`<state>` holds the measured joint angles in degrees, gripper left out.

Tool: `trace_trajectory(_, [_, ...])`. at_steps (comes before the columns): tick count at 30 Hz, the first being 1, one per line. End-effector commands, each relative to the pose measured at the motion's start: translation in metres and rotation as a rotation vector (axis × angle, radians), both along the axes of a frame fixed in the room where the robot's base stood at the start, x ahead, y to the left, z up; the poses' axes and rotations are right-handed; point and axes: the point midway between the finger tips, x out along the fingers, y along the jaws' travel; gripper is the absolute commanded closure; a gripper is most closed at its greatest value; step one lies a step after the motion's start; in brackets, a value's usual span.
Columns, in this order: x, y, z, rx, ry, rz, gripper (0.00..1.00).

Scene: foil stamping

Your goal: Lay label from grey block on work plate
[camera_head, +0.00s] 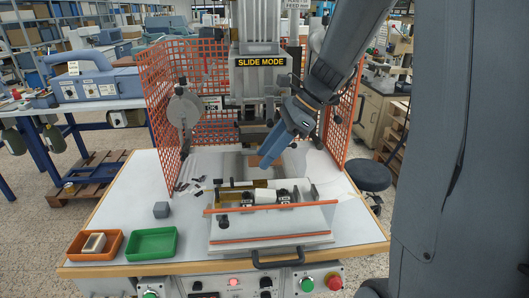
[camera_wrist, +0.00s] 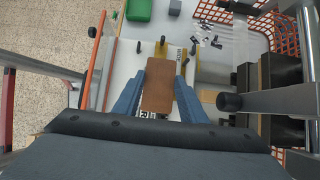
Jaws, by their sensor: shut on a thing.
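My gripper (camera_wrist: 158,78) is shut on a brown, flat, rounded rectangular label (camera_wrist: 157,88), with a blue finger along each side of it. In the head view my gripper (camera_head: 268,158) reaches in under the press from the right, and the label (camera_head: 253,160) shows as a small brown patch at its tips. The label is above the fixture on the slide bed (camera_head: 262,240); whether it touches anything I cannot tell. The work plate is not clearly made out. The grey block (camera_head: 161,210) stands on the table to the left, with nothing visible on top; it also shows in the wrist view (camera_wrist: 174,8).
The press head (camera_head: 259,75) stands close over my gripper. Orange mesh guards (camera_head: 165,95) close in the back and sides. An orange tray (camera_head: 78,252) with a beige block and a green tray (camera_head: 150,257) sit at front left. Black clamp knobs surround the fixture.

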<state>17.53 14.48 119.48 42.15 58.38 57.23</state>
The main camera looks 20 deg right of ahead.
Motion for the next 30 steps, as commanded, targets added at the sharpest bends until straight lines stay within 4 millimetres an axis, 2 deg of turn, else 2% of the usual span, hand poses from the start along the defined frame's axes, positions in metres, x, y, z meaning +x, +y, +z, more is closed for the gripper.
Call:
trace_trajectory(7, [-0.001, -0.003, 0.000, -0.004, -0.001, 0.001, 0.86])
trace_trajectory(30, [-0.001, -0.002, -0.069, -0.003, 0.000, 0.002, 0.86])
